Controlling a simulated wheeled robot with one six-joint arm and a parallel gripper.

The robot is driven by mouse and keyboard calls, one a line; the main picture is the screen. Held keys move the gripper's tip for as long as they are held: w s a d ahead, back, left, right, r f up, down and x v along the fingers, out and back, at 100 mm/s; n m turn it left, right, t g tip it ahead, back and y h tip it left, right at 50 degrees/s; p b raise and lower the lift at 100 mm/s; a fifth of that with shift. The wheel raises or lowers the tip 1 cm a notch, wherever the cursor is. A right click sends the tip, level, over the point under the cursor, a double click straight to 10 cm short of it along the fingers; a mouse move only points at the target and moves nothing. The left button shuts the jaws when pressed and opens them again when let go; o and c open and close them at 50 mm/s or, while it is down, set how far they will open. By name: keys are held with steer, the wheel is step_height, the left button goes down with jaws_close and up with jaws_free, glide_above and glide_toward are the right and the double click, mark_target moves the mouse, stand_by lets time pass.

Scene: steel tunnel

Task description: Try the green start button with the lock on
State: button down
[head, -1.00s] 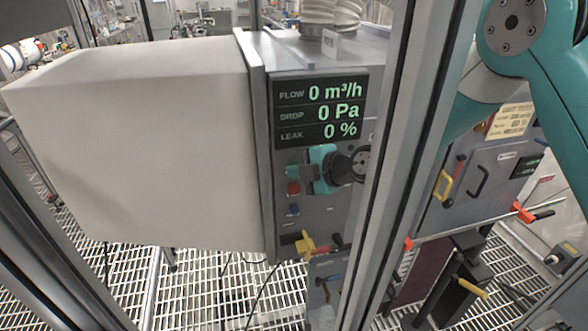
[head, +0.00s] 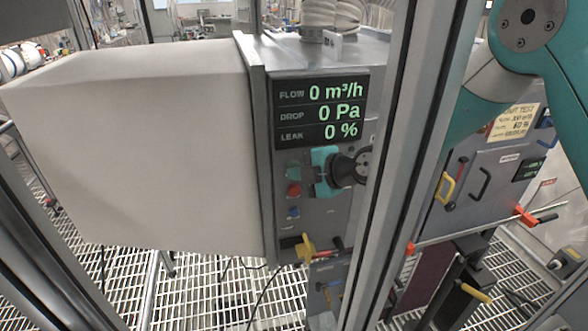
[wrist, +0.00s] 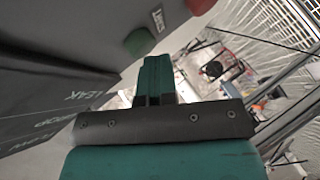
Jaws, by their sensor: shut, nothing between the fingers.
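The green start button (wrist: 138,42) sits on the grey panel in the wrist view, beside a small label. In the head view the green button (head: 293,172) is small and dim, just left of my gripper (head: 316,172). My gripper is shut and empty, its teal fingers (wrist: 156,78) pointing towards the panel near the button. I cannot tell whether they touch it. A yellow handle (head: 305,248) with a red part (head: 337,243) beside it is lower on the panel; whether this is the lock is unclear.
A red button (head: 293,190) and a blue button (head: 293,211) are below the green one. The display (head: 320,113) reads 0 m³/h, 0 Pa and 0 %. A metal post (head: 407,160) stands in front, right of the panel. A second cabinet (head: 500,180) is farther right.

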steer(key=s+d+b, duration=0.1)
steer(key=s+b, duration=0.3)
steer(key=s, duration=0.2)
steer(key=shift+d+b, duration=0.35)
steer(key=shift+w, duration=0.1)
